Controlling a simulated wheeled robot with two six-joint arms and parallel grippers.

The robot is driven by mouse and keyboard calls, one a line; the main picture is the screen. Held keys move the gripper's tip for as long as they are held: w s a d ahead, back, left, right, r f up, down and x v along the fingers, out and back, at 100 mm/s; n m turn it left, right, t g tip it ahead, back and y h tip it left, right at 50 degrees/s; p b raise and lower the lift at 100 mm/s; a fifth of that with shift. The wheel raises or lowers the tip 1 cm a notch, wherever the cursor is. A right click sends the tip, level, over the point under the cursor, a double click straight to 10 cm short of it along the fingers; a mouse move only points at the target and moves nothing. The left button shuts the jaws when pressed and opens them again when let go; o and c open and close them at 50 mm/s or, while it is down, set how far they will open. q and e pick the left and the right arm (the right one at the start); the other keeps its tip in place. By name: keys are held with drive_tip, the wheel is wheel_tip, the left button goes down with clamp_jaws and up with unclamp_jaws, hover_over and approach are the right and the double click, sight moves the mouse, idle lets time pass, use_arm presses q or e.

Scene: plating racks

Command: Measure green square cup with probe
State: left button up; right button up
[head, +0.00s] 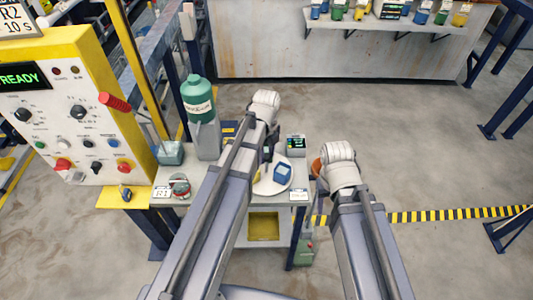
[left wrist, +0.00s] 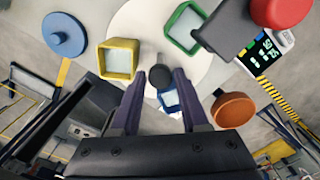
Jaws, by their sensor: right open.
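The green square cup (left wrist: 187,24) stands on the round white plate (left wrist: 206,68) in the left wrist view, beyond my left fingertips. A yellow square cup (left wrist: 118,62) stands left of it, and a blue square cup (left wrist: 170,100) is partly hidden near my fingers. In the head view my left arm hides much of the plate. My right gripper (head: 319,185) is open beside the table's right edge. I cannot surely identify the probe.
A dark grey block (left wrist: 226,30) and a lit meter (left wrist: 266,52) stand close to the green cup. An orange-brown round object (left wrist: 232,110) and a red one (left wrist: 280,9) are at the right. A green bottle (head: 198,98) and control panel (head: 75,125) stand left.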

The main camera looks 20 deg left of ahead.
use_arm(q)
drive_tip(key=o, duration=0.3)
drive_tip(key=shift+r, duration=0.1)
wheel_tip(320, 180, up, 8)
drive_tip(key=p, duration=0.8)
drive_tip(key=shift+f, duration=0.2)
drive_tip(key=shift+s+d+f, duration=0.1)
drive_tip(key=shift+s+f, duration=0.05)
drive_tip(key=s+d+f+n+b, duration=0.3)
drive_tip(key=s+n, duration=0.4)
drive_tip(key=n, duration=0.3)
drive_tip(key=s+d+f+n+y+b, duration=0.1)
drive_tip(key=s+d+f+n+b, duration=0.3)
drive_tip(key=s+d+n, duration=0.3)
drive_tip(key=n+b, duration=0.1)
drive_tip(key=n, duration=0.2)
drive_tip(key=shift+d+f+n, duration=0.15)
drive_tip(key=shift+f+n, duration=0.05)
drive_tip(key=shift+n, duration=0.1)
